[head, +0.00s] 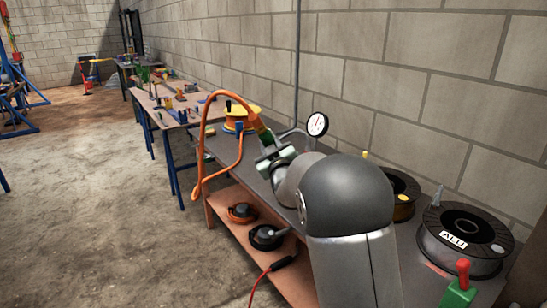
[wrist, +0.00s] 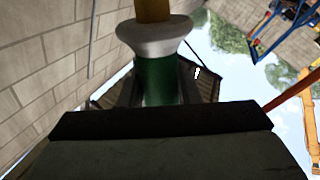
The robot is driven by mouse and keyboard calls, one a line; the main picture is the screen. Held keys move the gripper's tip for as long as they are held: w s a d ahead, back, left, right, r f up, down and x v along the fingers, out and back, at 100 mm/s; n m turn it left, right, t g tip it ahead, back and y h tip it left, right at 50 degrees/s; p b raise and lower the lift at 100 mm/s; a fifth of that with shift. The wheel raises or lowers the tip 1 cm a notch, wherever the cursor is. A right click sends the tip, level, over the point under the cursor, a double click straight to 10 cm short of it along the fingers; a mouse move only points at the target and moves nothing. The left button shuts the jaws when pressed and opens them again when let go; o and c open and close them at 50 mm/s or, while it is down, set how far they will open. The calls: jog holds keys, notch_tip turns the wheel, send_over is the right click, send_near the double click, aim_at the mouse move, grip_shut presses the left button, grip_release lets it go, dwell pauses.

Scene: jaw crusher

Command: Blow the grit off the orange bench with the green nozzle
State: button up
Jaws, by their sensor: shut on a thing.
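My gripper (head: 272,155) is above the grey top of the bench with the orange frame (head: 223,152). It is shut on the green nozzle (head: 264,135), which has a yellowish end joined to an orange hose (head: 213,103). In the wrist view the green nozzle (wrist: 158,80) stands between the fingers, with a pale collar and a yellow-brown part above it. The hose arches left and hangs over the bench's front edge. I cannot make out grit on the bench top; my arm hides part of it.
A pressure gauge (head: 317,124), a yellow reel (head: 241,117) and a dark reel marked ALU (head: 462,238) stand along the wall side. Coiled cables (head: 267,236) lie on the lower shelf. A blue-legged table (head: 170,104) stands beyond.

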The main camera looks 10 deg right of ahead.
jog(key=shift+a+r, duration=0.1)
jog(key=shift+a, duration=0.3)
jog(key=shift+s+a+p, duration=1.15)
jog(key=shift+a, duration=1.1)
jog(key=shift+w+a+p, duration=1.75)
jog(key=shift+w+p, duration=1.15)
jog(key=shift+w, duration=1.75)
jog(key=shift+w+d+b, duration=0.4)
jog(key=shift+d+b, duration=0.1)
jog(key=shift+d, duration=0.3)
jog(key=shift+w+d+b, duration=0.35)
jog(key=shift+d+b, duration=0.2)
jog(key=shift+d, duration=0.2)
jog(key=shift+w+d+b, duration=0.4)
jog(key=shift+d+b, duration=0.1)
jog(key=shift+d, duration=0.3)
